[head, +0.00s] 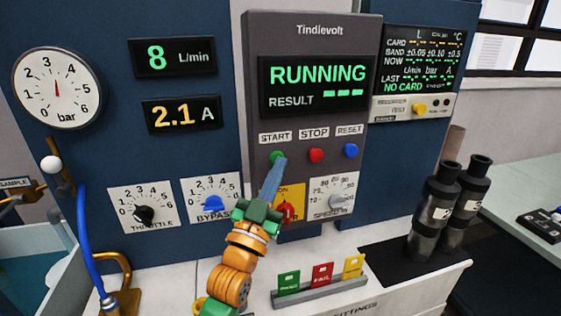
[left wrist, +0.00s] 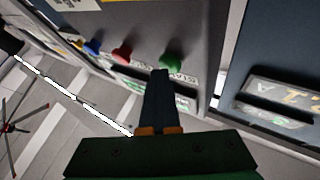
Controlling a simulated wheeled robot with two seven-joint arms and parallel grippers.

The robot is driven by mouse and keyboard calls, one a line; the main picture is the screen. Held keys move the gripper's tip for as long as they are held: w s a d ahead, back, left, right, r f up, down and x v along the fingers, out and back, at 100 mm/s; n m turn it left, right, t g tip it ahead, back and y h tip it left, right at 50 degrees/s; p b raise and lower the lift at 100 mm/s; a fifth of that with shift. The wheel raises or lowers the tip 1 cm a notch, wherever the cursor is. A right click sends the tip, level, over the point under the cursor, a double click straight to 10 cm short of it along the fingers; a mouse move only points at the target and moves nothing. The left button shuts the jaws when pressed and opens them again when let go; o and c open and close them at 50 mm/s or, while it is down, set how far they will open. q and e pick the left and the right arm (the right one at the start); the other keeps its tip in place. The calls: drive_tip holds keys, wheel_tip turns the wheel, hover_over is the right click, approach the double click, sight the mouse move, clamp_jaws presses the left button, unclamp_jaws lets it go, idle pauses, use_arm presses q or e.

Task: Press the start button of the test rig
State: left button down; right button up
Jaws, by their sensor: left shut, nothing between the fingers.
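The grey test rig panel (head: 311,45) labelled Tindievolt has a screen (head: 317,86) reading RUNNING. The green start button (head: 276,156) sits under the START label; it also shows in the left wrist view (left wrist: 173,59). My left gripper (head: 279,164) is shut and empty, its blue-grey fingers pointing up at the green button. In the left wrist view the fingertips (left wrist: 160,74) are just beside the button. I cannot tell whether they touch it. The red stop button (head: 316,155) and blue reset button (head: 350,151) are to the right. My right gripper is not in view.
The bypass knob (head: 214,203) and throttle knob (head: 144,215) are left of my arm. A red knob on a yellow plate (head: 287,211) is just below the fingers. Coloured cards (head: 321,275) stand in front. Two dark cylinders (head: 436,205) stand at right.

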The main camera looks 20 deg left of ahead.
use_arm(q)
drive_tip(key=s+d, duration=0.1)
drive_tip(key=s+d+p, duration=0.1)
drive_tip(key=s, duration=0.1)
drive_tip(key=s+d, duration=0.1)
drive_tip(key=shift+s+f+p, duration=0.15)
drive_tip(key=shift+s+p, duration=0.1)
drive_tip(key=shift+p, duration=0.05)
idle(0.4)
idle(0.4)
